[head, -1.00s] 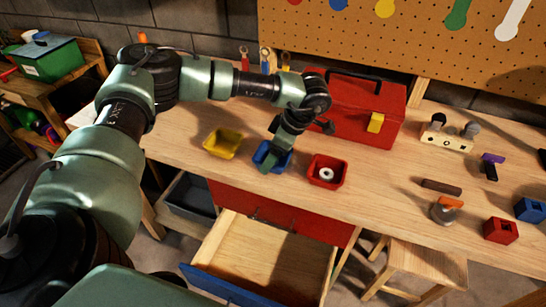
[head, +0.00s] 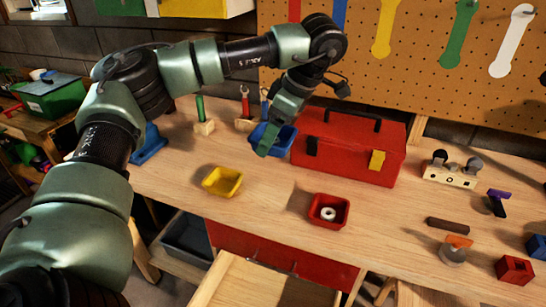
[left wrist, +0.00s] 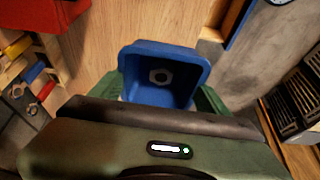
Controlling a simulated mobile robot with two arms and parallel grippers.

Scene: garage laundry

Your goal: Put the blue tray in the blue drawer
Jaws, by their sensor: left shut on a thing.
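A blue edge beside wood (left wrist: 238,24), perhaps the drawer front, shows in the left wrist view. My right gripper is not in view.
On the workbench (head: 262,200) stand a yellow tray (head: 222,181), a red tray (head: 328,211) holding a white ring, and the red toolbox (head: 350,148). A red closed drawer (head: 290,252) lies under the bench top. The bench between the yellow and red trays is clear.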

